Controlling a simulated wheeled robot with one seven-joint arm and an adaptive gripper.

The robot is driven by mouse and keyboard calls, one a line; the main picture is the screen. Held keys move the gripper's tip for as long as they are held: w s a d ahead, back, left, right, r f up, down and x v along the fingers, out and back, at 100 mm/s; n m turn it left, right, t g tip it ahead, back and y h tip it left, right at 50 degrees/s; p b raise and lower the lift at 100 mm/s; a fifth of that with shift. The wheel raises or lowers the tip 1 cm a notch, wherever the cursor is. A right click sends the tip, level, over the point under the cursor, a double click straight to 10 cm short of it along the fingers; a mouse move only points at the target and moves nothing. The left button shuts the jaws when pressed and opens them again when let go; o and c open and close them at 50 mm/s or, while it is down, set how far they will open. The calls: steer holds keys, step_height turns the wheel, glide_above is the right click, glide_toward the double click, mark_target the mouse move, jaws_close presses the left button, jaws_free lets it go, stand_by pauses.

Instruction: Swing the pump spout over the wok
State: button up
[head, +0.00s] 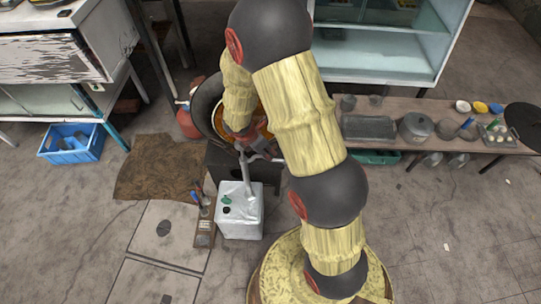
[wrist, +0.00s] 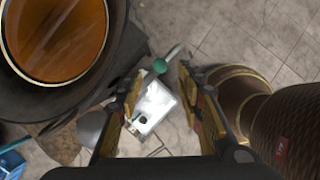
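The wok (wrist: 105,95) is at the upper left of the wrist view, with orange-brown liquid (wrist: 58,38) in it. In the head view the wok (head: 203,100) is partly hidden by my arm. A white square canister (head: 239,222) stands in front of it, and also shows in the wrist view (wrist: 152,108). A pale pump tube (head: 246,175) rises from its top.
A dark stand (head: 224,160) is under the wok. A red container (head: 188,122) is left of the wok. A low bench (head: 385,106) with pots is at right. A blue crate (head: 72,146) and a brown mat (head: 155,170) lie at left. The floor in front is mostly clear.

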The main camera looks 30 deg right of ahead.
mark_target(270, 154)
steer(key=b+x, duration=0.2)
steer(key=x, duration=0.4)
steer(key=shift+c, duration=1.3)
jaws_close()
